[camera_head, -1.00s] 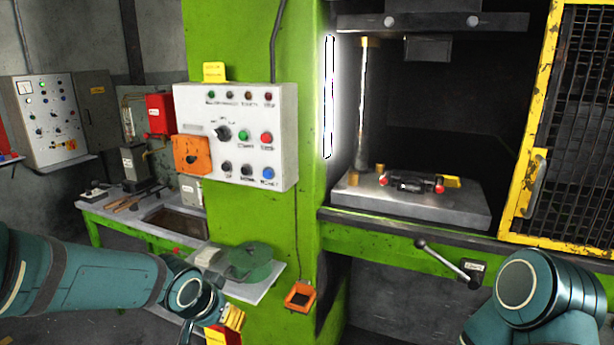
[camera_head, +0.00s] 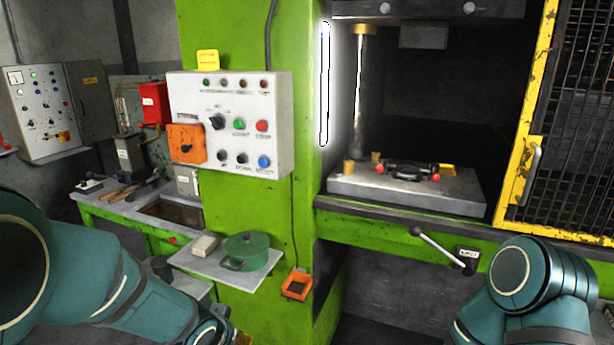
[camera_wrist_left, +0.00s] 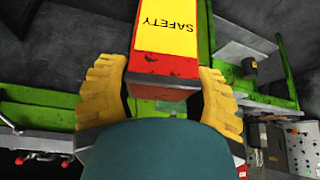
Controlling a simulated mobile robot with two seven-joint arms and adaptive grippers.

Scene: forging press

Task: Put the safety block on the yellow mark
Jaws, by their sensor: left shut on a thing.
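The safety block (camera_wrist_left: 166,65) is red with a yellow label reading SAFETY, upside down in the left wrist view. My left gripper (camera_wrist_left: 162,95) is shut on it, with a yellow ribbed finger on each side. In the head view the block is out of sight below the bottom edge, and my left arm fills the lower left. A yellow patch (camera_head: 448,169), which looks like the yellow mark, shows at the back right of the press bed (camera_head: 350,187). A dark tool partly hides it. My right gripper is out of frame.
The dark tool with red ends (camera_head: 410,171) lies on the bed. A yellow mesh guard (camera_head: 522,170) stands at the right. A lever (camera_head: 440,245) juts out below the bed. A shelf (camera_head: 215,270) with a green pot (camera_head: 248,250) is on the left.

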